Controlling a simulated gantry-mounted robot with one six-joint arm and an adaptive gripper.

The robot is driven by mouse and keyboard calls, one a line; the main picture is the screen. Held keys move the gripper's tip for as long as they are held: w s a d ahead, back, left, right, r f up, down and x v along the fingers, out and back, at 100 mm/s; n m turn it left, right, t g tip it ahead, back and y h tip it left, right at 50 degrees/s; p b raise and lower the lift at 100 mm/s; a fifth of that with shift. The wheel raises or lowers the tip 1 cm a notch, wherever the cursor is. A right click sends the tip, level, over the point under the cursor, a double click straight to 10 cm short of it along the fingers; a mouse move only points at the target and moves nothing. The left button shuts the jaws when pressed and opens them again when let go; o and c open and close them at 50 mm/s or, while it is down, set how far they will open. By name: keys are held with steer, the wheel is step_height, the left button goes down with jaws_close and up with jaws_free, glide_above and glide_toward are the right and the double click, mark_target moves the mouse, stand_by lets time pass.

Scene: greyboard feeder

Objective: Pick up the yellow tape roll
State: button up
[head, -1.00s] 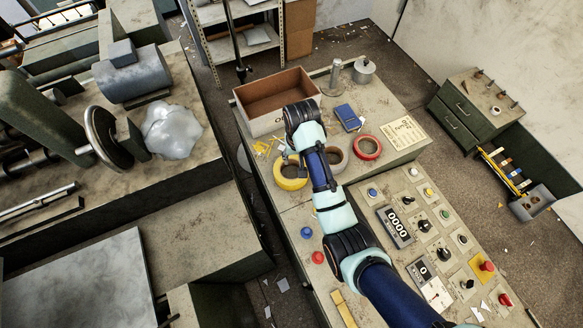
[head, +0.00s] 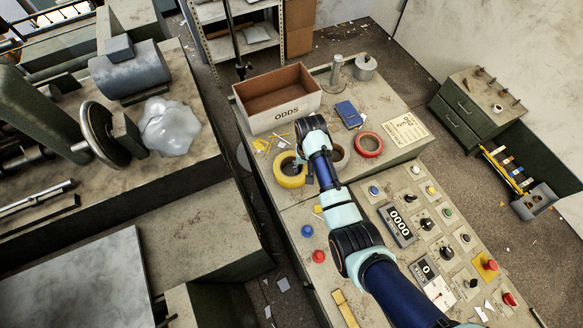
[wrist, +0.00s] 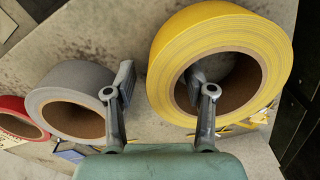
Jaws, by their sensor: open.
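The yellow tape roll (head: 289,178) lies flat on the bench top, left of my wrist in the head view. In the wrist view the yellow tape roll (wrist: 157,68) is large at the upper right. My gripper (wrist: 163,86) is open, with its fingers spread. The right finger appears over the roll's central hole and the left finger is outside the roll, beside the grey tape roll (wrist: 68,86). The roll's near-left wall shows between the fingers. I cannot tell whether a finger touches it. In the head view my arm hides most of the gripper.
The grey roll stands close left in the wrist view, with the red tape roll (head: 368,145) beyond. The ODDS box (head: 283,116), a blue box (head: 348,114) and metal weights stand behind. Yellow scraps (head: 262,146) lie near the roll. A control panel (head: 425,235) is in front.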

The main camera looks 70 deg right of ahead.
jaws_close()
steer(key=shift+r, duration=0.1)
stand_by(0.3)
step_height(320, 180, up, 11)
steer(key=shift+d+p, duration=0.1)
steer(key=shift+p, duration=0.6)
step_height(320, 180, up, 9)
steer(key=p, duration=0.8)
